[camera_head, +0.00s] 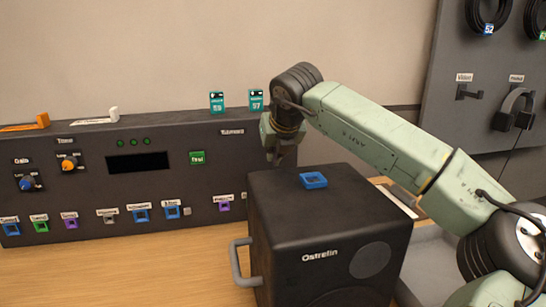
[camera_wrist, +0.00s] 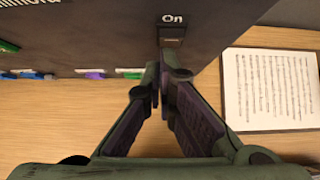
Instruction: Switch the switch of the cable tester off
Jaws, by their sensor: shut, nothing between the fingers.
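A small brownish switch (camera_wrist: 172,36) sits under an "On" label on a dark panel face in the wrist view. I cannot read a cable tester name on it. My gripper (camera_wrist: 164,78) is shut and empty, its fingertips just below the switch in that picture; whether they touch it I cannot tell. In the camera_head view the dark panel (camera_head: 90,190) stands along the wall at the left, with knobs, a display and coloured sockets. My gripper (camera_head: 281,152) is at its right end there, its fingertips partly hidden behind a black box; the switch is hidden in that view.
The black box (camera_head: 318,235) marked "Ostrefin" stands in front of my gripper, with a blue square frame (camera_head: 313,180) on top and a grey handle on its left. A printed sheet (camera_wrist: 270,88) lies right of the switch. Wooden table is clear at front left.

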